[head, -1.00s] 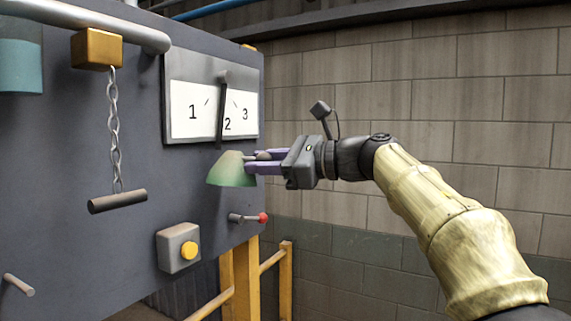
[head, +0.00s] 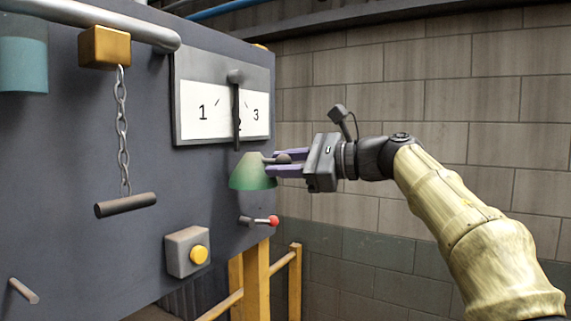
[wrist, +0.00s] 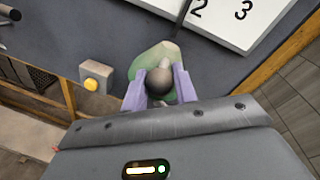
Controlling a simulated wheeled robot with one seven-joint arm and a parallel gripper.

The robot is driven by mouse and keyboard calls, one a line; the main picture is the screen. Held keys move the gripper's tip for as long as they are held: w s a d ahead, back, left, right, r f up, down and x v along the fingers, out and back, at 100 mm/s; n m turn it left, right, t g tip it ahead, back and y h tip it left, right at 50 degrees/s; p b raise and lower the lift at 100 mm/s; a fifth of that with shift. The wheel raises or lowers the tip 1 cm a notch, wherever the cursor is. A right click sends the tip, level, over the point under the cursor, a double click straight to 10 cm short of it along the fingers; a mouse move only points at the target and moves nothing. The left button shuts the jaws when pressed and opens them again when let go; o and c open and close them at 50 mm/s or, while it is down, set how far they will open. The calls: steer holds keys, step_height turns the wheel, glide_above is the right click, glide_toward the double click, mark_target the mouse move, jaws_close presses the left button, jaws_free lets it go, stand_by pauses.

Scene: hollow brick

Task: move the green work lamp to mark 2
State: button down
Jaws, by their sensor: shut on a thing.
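The green work lamp (head: 252,179) is a cone-shaped shade at the lower end of a dark bar (head: 236,110) that hangs from a pivot on the white scale panel (head: 190,98). The panel carries marks 1, 2 and 3. In the head view the bar hangs nearly straight down and covers most of mark 2. My gripper (head: 274,163) comes from the right with its purple fingers shut on the lamp's dark knob. The wrist view shows the round knob (wrist: 159,84) between the fingers, with the green shade (wrist: 150,62) just beyond. The bar's lower end is partly hidden.
A red-tipped lever (head: 262,221) and a yellow button box (head: 187,251) are below the lamp. A chain with a dark handle (head: 126,205) hangs at left. A yellow rail (head: 294,275) stands below right. The space before the block wall is free.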

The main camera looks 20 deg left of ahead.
steer(key=c, duration=1.1)
jaws_free()
steer(key=shift+w+f, duration=0.1)
steer(key=shift+w, duration=0.05)
steer(key=shift+c, duration=0.2)
steer(key=s+d+r+b, duration=0.1)
steer(key=d+b, duration=0.3)
steer(key=d, duration=1.3)
steer(key=shift+s+d+r, duration=0.15)
steer(key=shift+s+r, duration=0.2)
steer(key=shift+s, duration=0.3)
